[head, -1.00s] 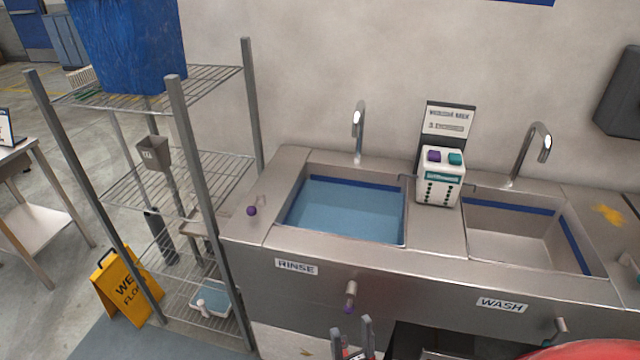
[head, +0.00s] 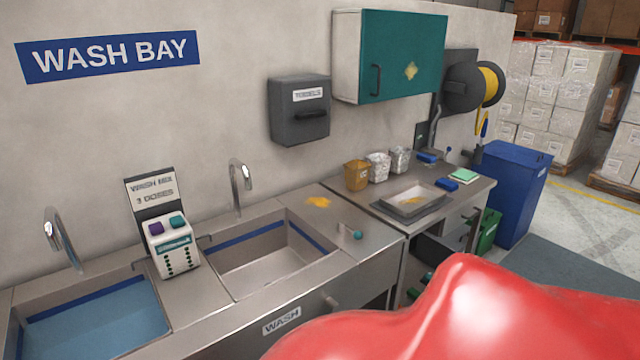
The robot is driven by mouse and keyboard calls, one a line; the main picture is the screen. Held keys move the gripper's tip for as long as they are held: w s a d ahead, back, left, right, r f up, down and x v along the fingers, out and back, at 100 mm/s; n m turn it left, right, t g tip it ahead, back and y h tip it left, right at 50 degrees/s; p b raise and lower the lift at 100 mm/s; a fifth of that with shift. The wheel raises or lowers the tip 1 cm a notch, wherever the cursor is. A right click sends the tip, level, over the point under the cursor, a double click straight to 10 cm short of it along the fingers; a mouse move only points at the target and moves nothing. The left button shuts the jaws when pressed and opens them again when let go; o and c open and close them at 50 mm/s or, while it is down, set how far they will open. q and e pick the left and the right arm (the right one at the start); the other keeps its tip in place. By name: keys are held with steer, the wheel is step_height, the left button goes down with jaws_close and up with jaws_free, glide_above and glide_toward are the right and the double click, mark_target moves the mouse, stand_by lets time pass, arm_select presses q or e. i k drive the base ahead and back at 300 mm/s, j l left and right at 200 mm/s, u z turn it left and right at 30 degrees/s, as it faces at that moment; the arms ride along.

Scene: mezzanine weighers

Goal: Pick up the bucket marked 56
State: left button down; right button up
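Three small bucket-like containers stand in a row on the counter right of the sinks: a tan-orange one (head: 357,176), a speckled white one (head: 378,167) and a speckled grey-white one (head: 399,160). They are upright. Any numbers on them are too small to read, so I cannot tell whether one is marked 56. Neither of my grippers shows in the head view now.
A steel tray (head: 410,198) and blue items (head: 447,184) lie near the containers. The wash basin (head: 265,262) and water-filled rinse basin (head: 95,325) are left. A teal-doored cabinet (head: 405,60) hangs above. A red glossy shape, possibly mine, hides the lower right.

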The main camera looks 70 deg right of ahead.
mark_target(401, 155)
steer(key=l+z, duration=0.1)
steer(key=z, duration=0.3)
steer(key=k+l+z, duration=0.1)
steer(key=z, duration=0.7)
steer(key=l+z, duration=0.3)
steer(key=l, duration=0.2)
steer(key=l+z, duration=0.3)
steer(key=l, duration=0.2)
steer(key=i+l+z, duration=0.3)
steer(key=l, duration=0.65)
steer(key=i+l, duration=0.1)
steer(key=l, duration=0.35)
steer(key=u, duration=0.45)
steer(key=i+l, duration=0.05)
